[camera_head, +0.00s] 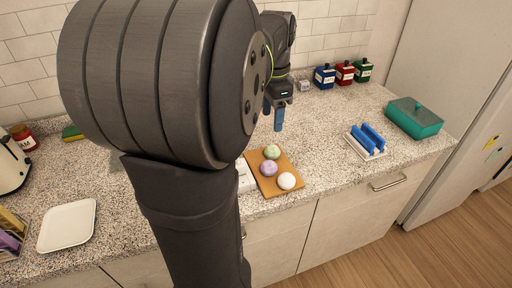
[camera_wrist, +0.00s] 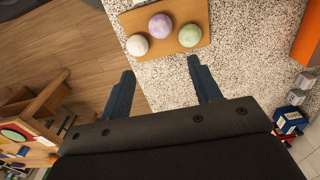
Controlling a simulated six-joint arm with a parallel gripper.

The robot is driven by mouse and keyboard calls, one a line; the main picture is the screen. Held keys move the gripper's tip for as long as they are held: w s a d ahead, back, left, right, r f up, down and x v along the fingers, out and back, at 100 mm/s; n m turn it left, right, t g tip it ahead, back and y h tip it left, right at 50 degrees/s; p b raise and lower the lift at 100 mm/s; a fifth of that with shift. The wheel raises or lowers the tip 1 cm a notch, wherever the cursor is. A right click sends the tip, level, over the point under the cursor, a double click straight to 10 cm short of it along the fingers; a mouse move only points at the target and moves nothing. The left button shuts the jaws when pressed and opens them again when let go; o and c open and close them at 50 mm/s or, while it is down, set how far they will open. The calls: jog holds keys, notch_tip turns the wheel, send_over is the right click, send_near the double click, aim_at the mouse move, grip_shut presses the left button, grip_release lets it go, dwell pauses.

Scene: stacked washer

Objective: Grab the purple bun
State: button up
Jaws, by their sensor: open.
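The purple bun (camera_head: 268,168) sits on a wooden board (camera_head: 266,188) on the counter, between a green bun (camera_head: 272,152) and a white bun (camera_head: 287,181). In the wrist view the purple bun (camera_wrist: 160,26) is again the middle one of the row, with the white bun (camera_wrist: 137,45) to its left and the green bun (camera_wrist: 189,35) to its right. My gripper (camera_head: 274,116) is above the counter, behind the board and apart from the buns. In the wrist view its two blue fingers (camera_wrist: 160,72) are spread, with nothing between them.
A blue rack (camera_head: 367,139) and a teal lidded box (camera_head: 414,117) stand to the right. Several small bottles (camera_head: 344,73) line the back wall. A white plate (camera_head: 67,226) lies at the left. The counter between board and rack is clear.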

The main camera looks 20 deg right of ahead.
jog(key=a+f+h, duration=0.2)
jog(key=a+h, duration=0.2)
jog(key=a, duration=0.3)
send_over(267, 163)
jog(key=a, duration=0.2)
jog(key=f, duration=1)
jog(key=shift+s+a+f, duration=0.15)
jog(key=shift+s, duration=0.1)
jog(key=shift+w+x, duration=0.1)
jog(key=shift+x, duration=1.45)
jog(key=shift+w+x, duration=0.15)
jog(key=shift+x, duration=1.4)
jog(key=c, duration=0.8)
